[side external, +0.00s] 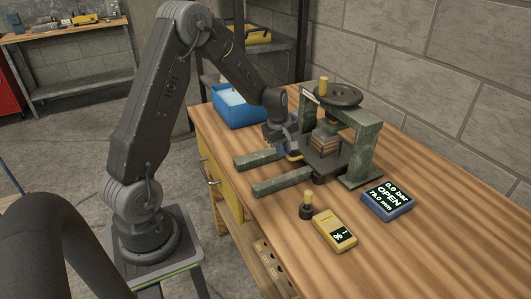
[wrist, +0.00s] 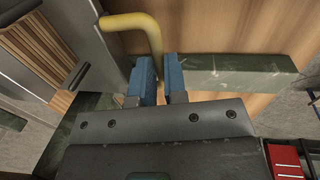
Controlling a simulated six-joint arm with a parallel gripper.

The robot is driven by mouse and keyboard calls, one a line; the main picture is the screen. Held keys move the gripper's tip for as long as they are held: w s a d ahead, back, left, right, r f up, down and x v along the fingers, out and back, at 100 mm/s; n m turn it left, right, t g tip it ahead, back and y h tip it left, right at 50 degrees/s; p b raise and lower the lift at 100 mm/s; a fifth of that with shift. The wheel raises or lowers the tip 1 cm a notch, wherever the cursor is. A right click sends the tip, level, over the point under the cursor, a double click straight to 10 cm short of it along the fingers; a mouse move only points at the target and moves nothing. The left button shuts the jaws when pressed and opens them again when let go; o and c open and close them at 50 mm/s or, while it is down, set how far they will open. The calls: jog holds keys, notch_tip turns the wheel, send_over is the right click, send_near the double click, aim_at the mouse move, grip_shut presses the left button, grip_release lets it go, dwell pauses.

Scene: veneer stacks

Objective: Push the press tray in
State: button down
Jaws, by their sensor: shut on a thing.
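The press (side external: 365,150) is a worn green frame with a dark handwheel (side external: 338,94) on top. My gripper (wrist: 161,76) is shut on this handle; in the side view my gripper (side external: 289,143) is at the tray's front left. The stack also shows at upper left in the wrist view (wrist: 38,45).
Two green rails (side external: 258,159) (side external: 282,181) stick out towards the table's front edge. A blue bin (side external: 238,108) stands behind. A blue display (side external: 387,200) reads OPEN, 0.0 bar. A yellow meter (side external: 335,231) and a small knobbed tool (side external: 307,207) are in front.

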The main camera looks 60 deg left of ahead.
jog(key=shift+w, duration=1.5)
jog(key=shift+w+r, duration=0.1)
jog(key=c, duration=1.2)
grip_release()
jog(key=shift+o, duration=0.2)
notch_tip(320, 180, up, 14)
jog(key=s, duration=0.2)
jog(key=shift+s+f, duration=0.25)
jog(key=shift+s, duration=0.05)
